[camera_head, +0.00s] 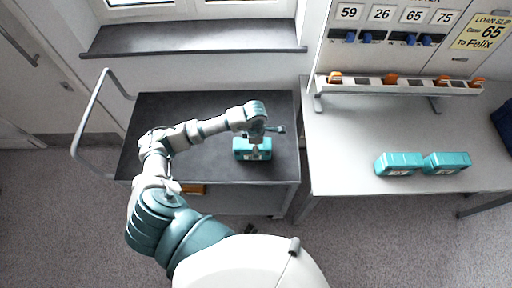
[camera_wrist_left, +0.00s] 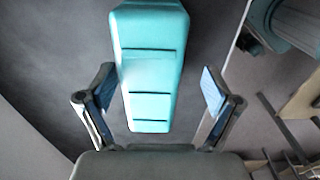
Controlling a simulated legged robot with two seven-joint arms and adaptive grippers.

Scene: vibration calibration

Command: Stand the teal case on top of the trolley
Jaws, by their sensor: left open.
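A teal case (camera_head: 243,153) is on the dark top of the trolley (camera_head: 195,106), near its right end. In the left wrist view the teal case (camera_wrist_left: 151,62) lies between the two spread fingers, with gaps on both sides. My left gripper (camera_head: 258,137) is over the case and hides part of it in the head view. In the left wrist view my left gripper (camera_wrist_left: 158,98) is open. Two more teal cases, one on the left (camera_head: 400,163) and one on the right (camera_head: 447,162), are on the table. My right gripper is in neither view.
A grey table (camera_head: 345,150) stands right of the trolley. At its back is a white rack (camera_head: 400,86) with orange pieces. The left trolley top is clear.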

